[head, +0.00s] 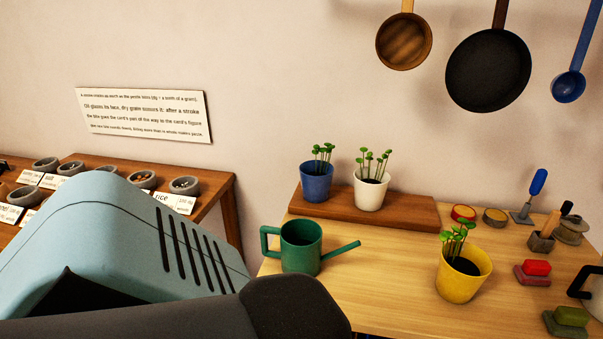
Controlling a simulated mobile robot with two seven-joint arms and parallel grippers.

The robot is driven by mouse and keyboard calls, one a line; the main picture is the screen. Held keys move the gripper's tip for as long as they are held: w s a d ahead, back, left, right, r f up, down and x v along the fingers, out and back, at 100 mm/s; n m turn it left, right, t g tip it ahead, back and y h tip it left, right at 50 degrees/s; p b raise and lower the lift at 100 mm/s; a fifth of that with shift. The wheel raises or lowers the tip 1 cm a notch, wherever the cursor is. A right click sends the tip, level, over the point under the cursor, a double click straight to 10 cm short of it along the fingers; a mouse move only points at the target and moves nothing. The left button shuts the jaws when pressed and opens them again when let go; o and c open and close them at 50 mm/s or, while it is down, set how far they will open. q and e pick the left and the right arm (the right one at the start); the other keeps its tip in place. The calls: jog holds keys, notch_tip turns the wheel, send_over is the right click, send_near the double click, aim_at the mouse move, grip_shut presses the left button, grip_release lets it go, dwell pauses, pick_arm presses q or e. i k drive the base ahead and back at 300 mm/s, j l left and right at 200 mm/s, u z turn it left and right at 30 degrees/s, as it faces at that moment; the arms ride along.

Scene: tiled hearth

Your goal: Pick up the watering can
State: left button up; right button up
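The watering can (301,247) is green, with a square handle on its left side and a long spout pointing right. It stands upright on the light wooden table (390,300), near the table's left edge. A large light-blue and dark arm part of mine fills the lower left of the head view, in front of and to the left of the can. The can's body, handle and spout are all visible. Neither of my grippers' fingers can be seen.
Behind the can, a blue pot (316,183) and a white pot (370,192) with seedlings stand on a wooden board (413,214). A yellow pot (463,281) stands to its right. Small tools and blocks crowd the far right. Pans hang above. A second table (212,190) holds bowls at left.

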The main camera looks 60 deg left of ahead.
aim_at(300, 239)
jog(key=u, duration=0.45)
jog(key=i+l+u, duration=0.1)
jog(key=u, duration=0.75)
jog(key=l+u, duration=0.15)
jog(key=u, duration=0.25)
jog(key=i+l+u, duration=0.1)
jog(key=u, duration=0.35)
